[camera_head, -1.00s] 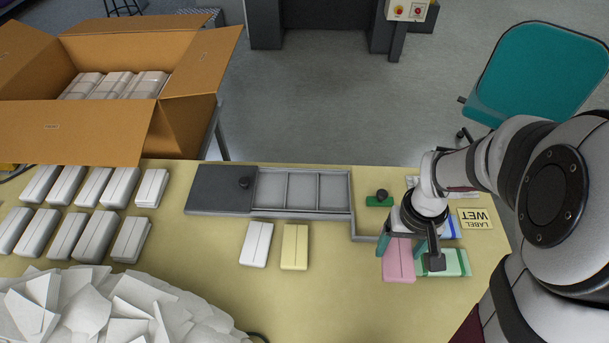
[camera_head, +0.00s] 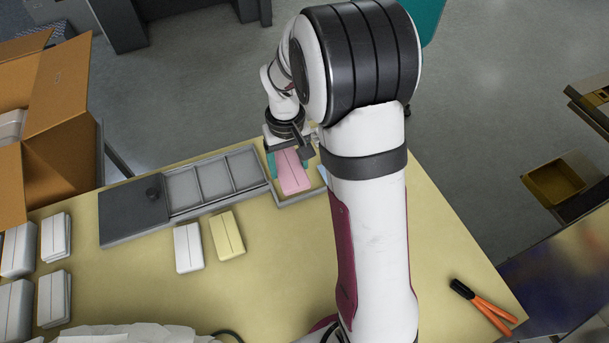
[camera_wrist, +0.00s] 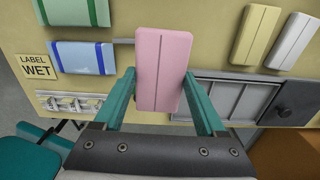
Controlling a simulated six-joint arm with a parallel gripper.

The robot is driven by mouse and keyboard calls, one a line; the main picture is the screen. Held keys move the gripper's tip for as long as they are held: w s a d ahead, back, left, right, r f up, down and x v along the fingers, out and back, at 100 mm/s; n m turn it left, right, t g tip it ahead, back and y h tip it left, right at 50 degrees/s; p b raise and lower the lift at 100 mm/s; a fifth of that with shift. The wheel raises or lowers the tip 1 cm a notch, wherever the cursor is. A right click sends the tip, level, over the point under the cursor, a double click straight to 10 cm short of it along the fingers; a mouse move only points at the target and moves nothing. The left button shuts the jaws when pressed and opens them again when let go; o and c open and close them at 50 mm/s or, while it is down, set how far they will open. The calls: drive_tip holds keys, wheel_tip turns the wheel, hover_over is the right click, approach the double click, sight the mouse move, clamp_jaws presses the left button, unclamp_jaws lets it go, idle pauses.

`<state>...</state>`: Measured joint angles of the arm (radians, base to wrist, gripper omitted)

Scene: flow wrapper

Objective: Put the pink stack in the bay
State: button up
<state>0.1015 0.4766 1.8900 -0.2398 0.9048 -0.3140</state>
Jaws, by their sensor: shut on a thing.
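My gripper (camera_head: 290,163) is shut on the pink stack (camera_head: 292,173), with one teal finger on each long side. In the wrist view my gripper (camera_wrist: 163,103) has the pink stack (camera_wrist: 162,65) lengthwise between the fingers, its centre seam facing the camera. In the head view the stack overlaps a grey-rimmed bay (camera_head: 287,203) at the right end of the compartment tray. My arm hides the bay's right part, and the stack's height above it is unclear.
The tray (camera_head: 213,190) has several compartments and a dark lid (camera_head: 130,212). A white stack (camera_head: 188,248) and a yellow stack (camera_head: 227,235) lie in front. Orange-handled pliers (camera_head: 485,307) lie at right. The wrist view shows banded packs (camera_wrist: 82,57) and a LABEL WET card (camera_wrist: 38,64).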

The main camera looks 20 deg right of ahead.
approach(246, 171)
drive_tip(key=shift+w+f, duration=0.1)
drive_tip(key=shift+f, duration=1.75)
drive_tip(key=shift+f, duration=0.2)
drive_tip(key=shift+f, duration=1.1)
